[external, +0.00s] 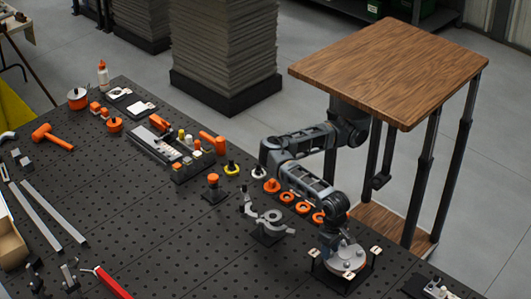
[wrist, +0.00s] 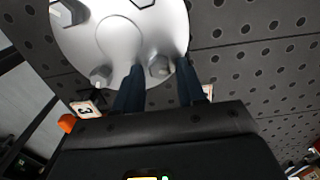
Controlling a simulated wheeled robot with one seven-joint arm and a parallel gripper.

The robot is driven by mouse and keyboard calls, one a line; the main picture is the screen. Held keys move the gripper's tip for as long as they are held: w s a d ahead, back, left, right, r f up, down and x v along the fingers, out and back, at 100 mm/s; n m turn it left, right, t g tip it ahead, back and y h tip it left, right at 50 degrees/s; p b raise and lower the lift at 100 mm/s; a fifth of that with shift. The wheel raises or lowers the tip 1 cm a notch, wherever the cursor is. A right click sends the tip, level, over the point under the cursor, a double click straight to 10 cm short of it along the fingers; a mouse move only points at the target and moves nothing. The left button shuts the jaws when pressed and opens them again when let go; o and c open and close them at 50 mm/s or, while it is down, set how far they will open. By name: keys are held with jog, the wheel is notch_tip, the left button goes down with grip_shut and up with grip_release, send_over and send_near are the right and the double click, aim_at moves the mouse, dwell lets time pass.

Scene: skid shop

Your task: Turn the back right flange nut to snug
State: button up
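A round silver flange (external: 345,260) lies on a black stand near the right end of the bench. My gripper (external: 338,243) points down over it. In the wrist view the flange (wrist: 120,45) fills the top left. One hex nut (wrist: 158,67) sits at its edge between the two dark fingers of my gripper (wrist: 160,72). The fingers stand apart, one on each side, with narrow gaps seeming to show; contact is unclear. A second nut (wrist: 100,77) is left of the fingers, and another (wrist: 68,12) is at the top left. A tag marked 3 (wrist: 85,108) is beside the stand.
Orange rings (external: 287,198) lie behind the flange, and a grey curved clamp-like part (external: 268,220) stands to its left. A small fixture (external: 430,288) is at the lower right. A wooden-topped table (external: 390,65) stands behind the bench.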

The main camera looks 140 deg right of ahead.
grip_shut()
jog(key=shift+m, duration=2.3)
jog(key=shift+o, duration=1.1)
grip_release()
jog(key=shift+s, duration=0.1)
jog(key=shift+s+a, duration=0.1)
